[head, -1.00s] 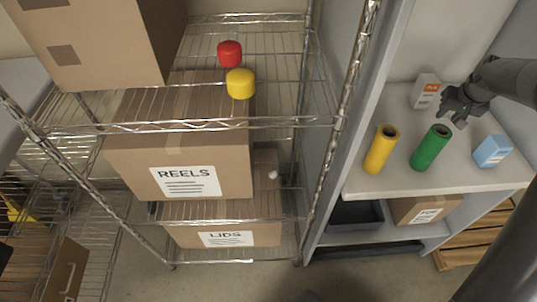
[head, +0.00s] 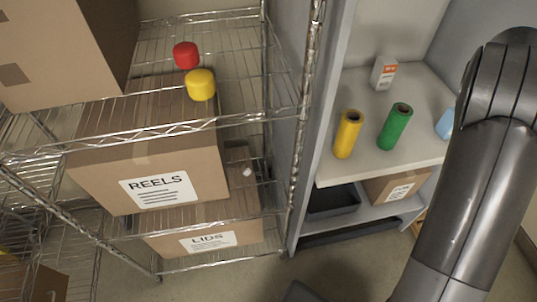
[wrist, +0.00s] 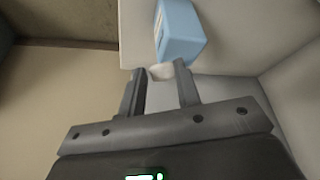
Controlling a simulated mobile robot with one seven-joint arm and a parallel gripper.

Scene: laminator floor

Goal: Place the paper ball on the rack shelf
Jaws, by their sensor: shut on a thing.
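The paper ball (wrist: 160,72) is a small white lump between the fingertips of my gripper (wrist: 162,68) in the wrist view. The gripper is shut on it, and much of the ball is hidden. In the head view my arm fills the right side, and the gripper and the held ball do not show. The wire rack (head: 240,118) stands at the left in the head view. Its upper shelf bears a red cylinder (head: 186,55), a yellow cylinder (head: 201,84) and a large cardboard box (head: 60,60). The shelf's right part is bare.
Boxes marked REELS (head: 110,178) and LIDS (head: 180,243) sit lower in the rack, with a small white thing (head: 247,172) beside them. A grey bench (head: 370,165) holds a yellow roll (head: 347,134), a green roll (head: 395,127), a small carton (head: 384,72) and a blue box (wrist: 180,32).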

